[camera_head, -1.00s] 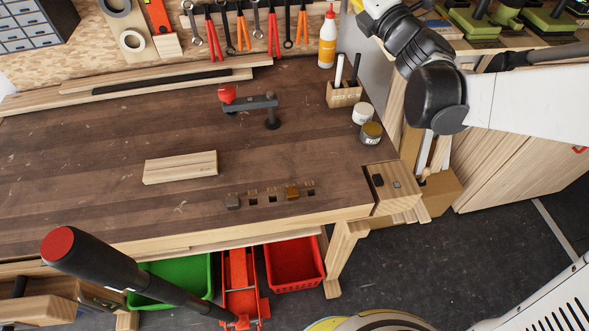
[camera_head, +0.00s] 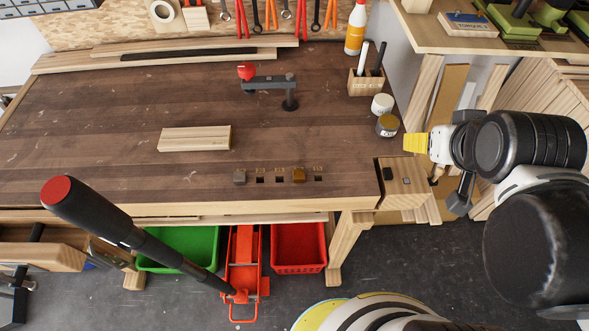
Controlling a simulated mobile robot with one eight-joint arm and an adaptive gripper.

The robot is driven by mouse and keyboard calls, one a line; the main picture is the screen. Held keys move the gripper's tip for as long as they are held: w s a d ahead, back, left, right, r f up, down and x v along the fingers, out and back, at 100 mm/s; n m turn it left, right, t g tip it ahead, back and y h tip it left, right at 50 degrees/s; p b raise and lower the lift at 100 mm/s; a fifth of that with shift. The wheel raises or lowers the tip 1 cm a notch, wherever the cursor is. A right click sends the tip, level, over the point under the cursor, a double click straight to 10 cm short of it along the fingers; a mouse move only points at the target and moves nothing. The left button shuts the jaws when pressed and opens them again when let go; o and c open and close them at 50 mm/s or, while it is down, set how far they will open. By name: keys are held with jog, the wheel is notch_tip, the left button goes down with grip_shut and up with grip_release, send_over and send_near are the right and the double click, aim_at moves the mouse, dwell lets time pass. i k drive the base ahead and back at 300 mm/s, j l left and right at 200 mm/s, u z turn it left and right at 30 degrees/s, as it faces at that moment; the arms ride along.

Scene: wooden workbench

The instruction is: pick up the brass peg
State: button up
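The brass peg (camera_head: 299,175) is a small golden-brown block near the front edge of the workbench, at the right part of a row of dark square holes. It appears to stand in one of them; how deep is hidden. A grey peg (camera_head: 240,177) stands at the left end of the row.
A wooden block (camera_head: 195,139) lies left of the holes, and a red-knobbed clamp (camera_head: 268,83) stands behind. Two small jars (camera_head: 387,125), a pen holder (camera_head: 366,84) and a glue bottle (camera_head: 355,28) stand at the right. A vise (camera_head: 402,182) sits at the front right corner.

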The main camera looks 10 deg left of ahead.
aim_at(299, 175)
jog(key=i+l+u, duration=0.1)
jog(key=l+u, duration=0.3)
jog(key=i+l+u, duration=0.1)
jog(key=l+u, duration=1.1)
jog(key=j, duration=0.1)
